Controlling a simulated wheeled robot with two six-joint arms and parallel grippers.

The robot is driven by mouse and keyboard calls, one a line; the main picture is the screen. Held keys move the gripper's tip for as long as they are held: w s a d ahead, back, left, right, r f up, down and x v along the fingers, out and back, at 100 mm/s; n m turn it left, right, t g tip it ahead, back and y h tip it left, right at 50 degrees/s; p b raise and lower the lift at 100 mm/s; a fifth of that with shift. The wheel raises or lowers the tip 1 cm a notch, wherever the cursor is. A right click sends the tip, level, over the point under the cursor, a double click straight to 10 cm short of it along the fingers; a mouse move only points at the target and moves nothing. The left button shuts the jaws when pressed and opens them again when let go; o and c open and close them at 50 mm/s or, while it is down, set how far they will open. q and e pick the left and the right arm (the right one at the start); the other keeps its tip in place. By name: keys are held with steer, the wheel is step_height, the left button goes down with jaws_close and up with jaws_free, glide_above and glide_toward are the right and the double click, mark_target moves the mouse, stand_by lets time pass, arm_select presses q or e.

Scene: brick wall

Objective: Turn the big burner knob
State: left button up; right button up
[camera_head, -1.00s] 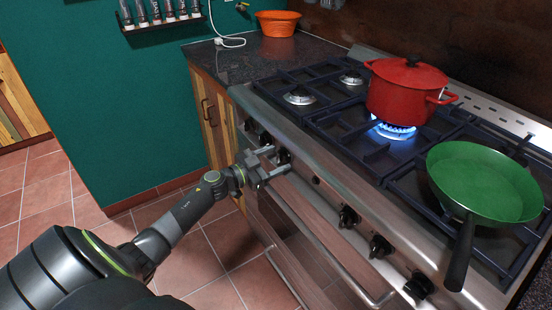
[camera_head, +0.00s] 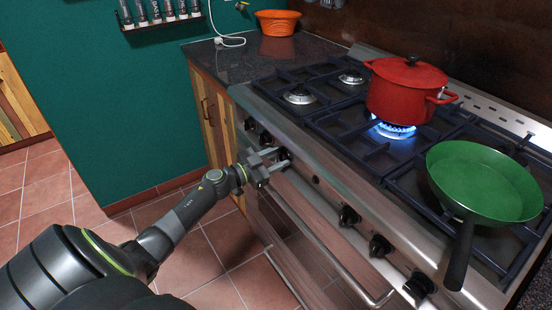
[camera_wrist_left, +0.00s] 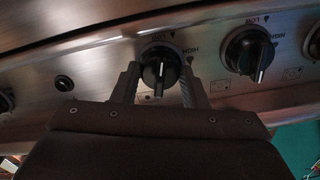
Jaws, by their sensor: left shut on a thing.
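A black burner knob (camera_wrist_left: 160,72) with a pale pointer line sits between the two fingers of my left gripper (camera_wrist_left: 160,88) in the left wrist view. The fingers are shut on its sides. In the head view my left gripper (camera_head: 272,162) is at the stove's front panel, and the held knob (camera_head: 284,154) shows partly behind the fingers. Another black knob (camera_wrist_left: 248,52) is close by on the right in the wrist view. My right gripper is not in view.
The steel stove (camera_head: 330,192) has more knobs along its front and an oven handle (camera_head: 325,270) below. A red pot (camera_head: 405,95) stands over a lit blue flame (camera_head: 393,131). A green pan's (camera_head: 485,180) handle juts over the front edge. Tiled floor lies left.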

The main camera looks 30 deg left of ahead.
arm_select(q)
steer(key=shift+m, duration=1.6)
steer(key=m, duration=0.2)
steer(key=shift+m, duration=1.3)
steer(key=m+b, duration=0.1)
steer(key=m, duration=0.4)
steer(key=shift+f, duration=0.15)
steer(key=shift+m, duration=0.7)
steer(key=m+b, duration=0.2)
steer(key=m, duration=0.2)
steer(key=shift+m, duration=0.3)
steer(key=m+b, duration=0.2)
steer(key=m, duration=0.2)
steer(key=shift+f+m, duration=0.1)
steer(key=shift+m, duration=0.2)
steer(key=m+b, duration=0.2)
steer(key=m, duration=0.2)
steer(key=shift+b, duration=0.4)
steer(key=m+b, duration=0.2)
steer(key=m, duration=0.2)
steer(key=shift+m+b, duration=0.4)
steer(key=shift+m, duration=0.3)
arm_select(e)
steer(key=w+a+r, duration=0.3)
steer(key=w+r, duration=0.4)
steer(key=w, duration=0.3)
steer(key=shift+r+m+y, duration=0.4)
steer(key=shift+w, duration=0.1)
